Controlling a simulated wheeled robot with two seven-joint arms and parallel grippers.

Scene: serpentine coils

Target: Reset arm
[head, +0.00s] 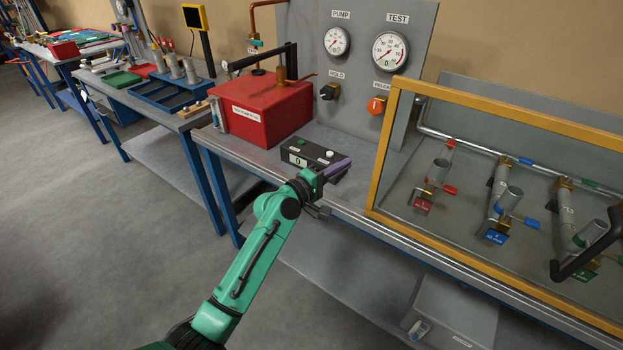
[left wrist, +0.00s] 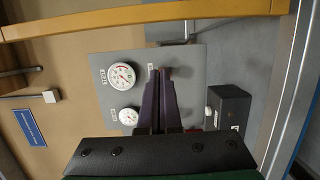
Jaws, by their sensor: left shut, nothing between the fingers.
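My left arm is green and reaches up from the bottom of the head view to the front edge of the bench. My left gripper (head: 345,167) has purple fingers, which are closed together with nothing between them. It is beside the right end of the black counter box (head: 305,152), which has a display and a white button. I cannot tell whether they touch. In the left wrist view the closed fingers (left wrist: 160,85) point toward the grey gauge panel (left wrist: 195,60), and the black box (left wrist: 230,108) is to their right.
A red box (head: 262,112) stands behind the counter box. The panel (head: 365,50) carries two gauges, a black knob and an orange knob. A yellow-framed clear guard (head: 385,140) covers pipe coils at the right. Open floor (head: 90,230) lies at the left.

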